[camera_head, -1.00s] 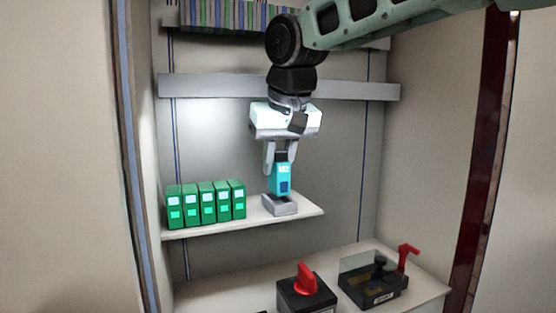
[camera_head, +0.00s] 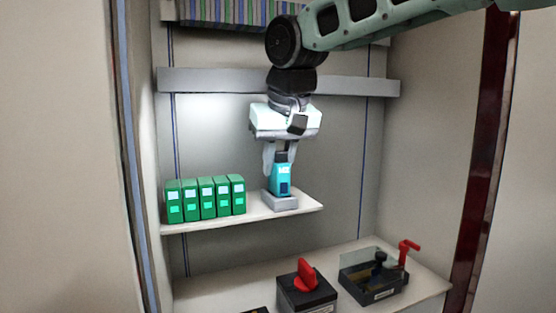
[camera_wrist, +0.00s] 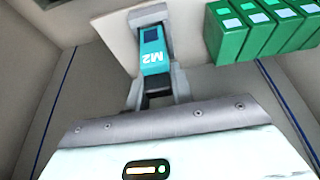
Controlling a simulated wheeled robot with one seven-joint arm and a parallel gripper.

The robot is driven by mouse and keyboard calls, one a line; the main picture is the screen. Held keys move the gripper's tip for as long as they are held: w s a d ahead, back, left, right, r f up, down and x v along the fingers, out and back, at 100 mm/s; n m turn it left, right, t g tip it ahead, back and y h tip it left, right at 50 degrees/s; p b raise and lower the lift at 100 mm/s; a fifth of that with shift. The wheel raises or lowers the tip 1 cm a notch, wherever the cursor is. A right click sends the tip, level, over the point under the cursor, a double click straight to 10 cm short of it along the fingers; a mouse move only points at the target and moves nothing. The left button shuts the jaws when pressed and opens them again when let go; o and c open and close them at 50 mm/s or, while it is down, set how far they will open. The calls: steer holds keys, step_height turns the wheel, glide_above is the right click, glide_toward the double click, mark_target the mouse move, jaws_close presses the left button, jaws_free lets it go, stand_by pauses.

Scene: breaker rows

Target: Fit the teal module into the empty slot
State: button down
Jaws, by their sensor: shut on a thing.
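The teal module (camera_head: 281,179), marked M2 in the wrist view (camera_wrist: 154,52), is upright between the fingers of my gripper (camera_head: 281,160). My gripper, also in the wrist view (camera_wrist: 158,85), is shut on its upper part. Its lower end is at the grey block (camera_head: 279,202) on the shelf, which also shows in the wrist view (camera_wrist: 148,14). I cannot tell whether it sits inside the block or just touches it. No empty slot shows clearly; any opening in the block is hidden by the module.
Several green modules (camera_head: 206,198) stand in a row left on the shelf (camera_head: 250,215); a gap separates them from the block. A grey rail (camera_head: 215,80) crosses the back wall above. Below are a box with a red knob (camera_head: 306,274) and a black box with a red lever (camera_head: 374,285).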

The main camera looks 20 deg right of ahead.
steer(key=shift+f+b, duration=0.65)
steer(key=shift+f, duration=0.2)
steer(key=c, duration=1.1)
jaws_free()
steer(key=b+v, duration=0.2)
steer(key=v, duration=1.5)
steer(key=shift+s+r+b, duration=0.15)
steer(key=shift+b, duration=0.25)
